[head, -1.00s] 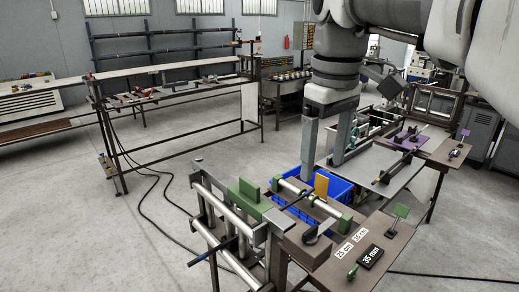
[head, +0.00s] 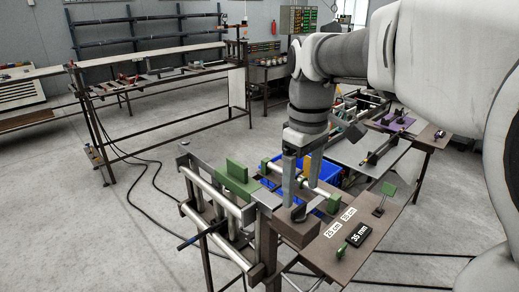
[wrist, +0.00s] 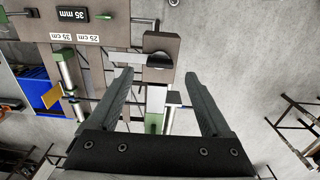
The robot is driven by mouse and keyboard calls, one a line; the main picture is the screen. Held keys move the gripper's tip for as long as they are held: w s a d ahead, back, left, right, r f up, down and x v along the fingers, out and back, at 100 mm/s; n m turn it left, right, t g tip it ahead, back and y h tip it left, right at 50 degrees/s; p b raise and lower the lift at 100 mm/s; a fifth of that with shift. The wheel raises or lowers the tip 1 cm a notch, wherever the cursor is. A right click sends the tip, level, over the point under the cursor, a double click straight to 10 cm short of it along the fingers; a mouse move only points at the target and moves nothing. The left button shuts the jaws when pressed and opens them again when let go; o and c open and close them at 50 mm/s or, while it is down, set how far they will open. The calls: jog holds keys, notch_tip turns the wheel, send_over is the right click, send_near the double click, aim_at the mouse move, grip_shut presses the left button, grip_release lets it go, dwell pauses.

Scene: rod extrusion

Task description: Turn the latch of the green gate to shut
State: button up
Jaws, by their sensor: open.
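A green upright plate (head: 237,172), which looks like the gate, stands on the steel frame at the left end of the station. Beside it, a brown block (head: 291,229) carries a dark rounded knob (head: 299,213). In the wrist view the knob (wrist: 157,60) shows with a flat grey bar (wrist: 126,58) reaching left; this looks like the latch, though its exact setting is unclear. My gripper (head: 301,196) is open and empty, pointing down just above the block. In the wrist view, its fingertips (wrist: 160,74) lie either side of the block, with no clear contact.
Steel rollers (head: 210,190) and a blue crate (head: 329,172) are close by. A brown table (head: 338,251) holds length labels, a black 35 mm block (head: 355,235) and green flags (head: 388,188).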

aim_at(299, 207)
jog(key=shift+f, duration=2.2)
grip_shut()
